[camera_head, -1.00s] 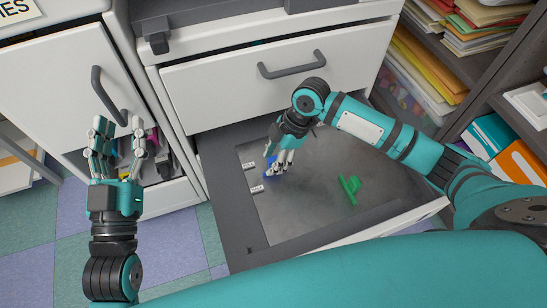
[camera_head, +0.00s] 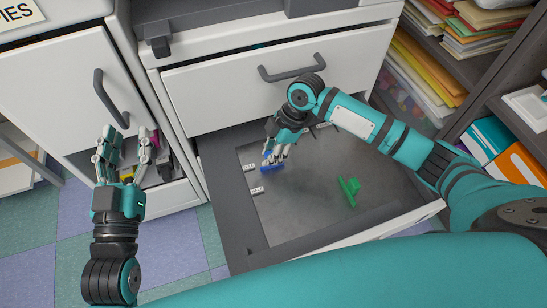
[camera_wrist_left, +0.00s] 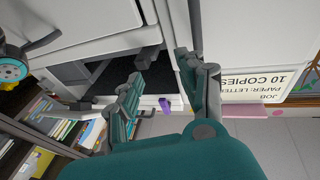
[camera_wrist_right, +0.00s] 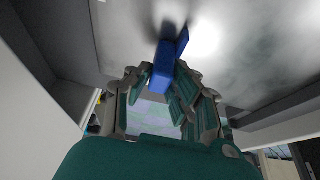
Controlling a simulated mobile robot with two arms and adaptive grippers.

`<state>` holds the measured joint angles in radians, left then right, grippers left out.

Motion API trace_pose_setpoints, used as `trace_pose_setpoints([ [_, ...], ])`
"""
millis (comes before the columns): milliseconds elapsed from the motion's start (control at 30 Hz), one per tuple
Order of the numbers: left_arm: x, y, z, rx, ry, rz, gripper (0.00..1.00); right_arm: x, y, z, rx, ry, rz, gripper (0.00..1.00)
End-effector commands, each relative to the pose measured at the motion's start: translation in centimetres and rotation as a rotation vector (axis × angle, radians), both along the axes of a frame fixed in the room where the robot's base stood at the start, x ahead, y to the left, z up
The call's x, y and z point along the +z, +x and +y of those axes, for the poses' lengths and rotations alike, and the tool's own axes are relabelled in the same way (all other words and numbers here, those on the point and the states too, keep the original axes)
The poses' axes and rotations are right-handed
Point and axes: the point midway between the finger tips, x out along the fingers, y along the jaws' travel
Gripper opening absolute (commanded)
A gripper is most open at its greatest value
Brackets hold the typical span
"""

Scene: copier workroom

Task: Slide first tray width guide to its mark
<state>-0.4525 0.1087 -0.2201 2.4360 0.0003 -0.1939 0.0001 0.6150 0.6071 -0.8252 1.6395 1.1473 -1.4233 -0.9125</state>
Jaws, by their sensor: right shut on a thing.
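The first tray (camera_head: 310,205) is pulled open, with a dark grey floor. A blue width guide (camera_head: 273,168) stands on it toward the left, beside two small white labels (camera_head: 257,190) on the tray's left edge. A green guide (camera_head: 349,191) stands further right. My right gripper (camera_head: 274,157) is shut on the blue guide, which also shows between the fingers in the right wrist view (camera_wrist_right: 168,62). Fingers cover part of it, so its exact alignment with a label is unclear. My left gripper (camera_head: 126,137) is open and empty, left of the tray.
A closed drawer (camera_head: 285,85) with a dark handle sits above the tray. A cabinet door (camera_head: 60,75) is at the left. Shelves with folders and paper (camera_head: 450,70) stand at the right. The tray floor between the guides is clear.

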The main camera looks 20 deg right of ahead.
Motion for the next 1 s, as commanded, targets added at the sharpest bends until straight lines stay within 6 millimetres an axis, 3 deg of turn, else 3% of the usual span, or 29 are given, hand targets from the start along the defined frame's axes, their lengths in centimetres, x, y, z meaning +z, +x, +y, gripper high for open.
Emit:
trace_pose_setpoints([
  [100,-0.9,0.1,0.1,0.003,0.016,0.058,0.4,0.2,1.2,0.1,0.0,0.0,-0.001,0.0],
  [400,-1.2,0.2,0.1,0.004,0.019,0.07,0.4,0.0,1.3,0.1,0.001,0.0,-0.002,0.0],
  [433,-1.2,0.2,0.1,0.004,0.02,0.069,0.4,0.0,1.3,0.1,0.001,0.0,-0.002,0.22],
  [600,-1.2,0.2,0.1,0.004,0.019,0.068,0.4,0.0,1.3,0.1,0.001,0.0,-0.002,0.42],
  [867,-1.2,0.2,0.1,0.003,0.019,0.069,0.4,0.1,1.3,0.0,0.001,0.0,-0.001,0.42],
  [1000,-1.2,0.2,0.1,0.003,0.019,0.069,0.4,1.3,1.4,-0.5,-0.001,-0.001,-0.004,0.42],
])
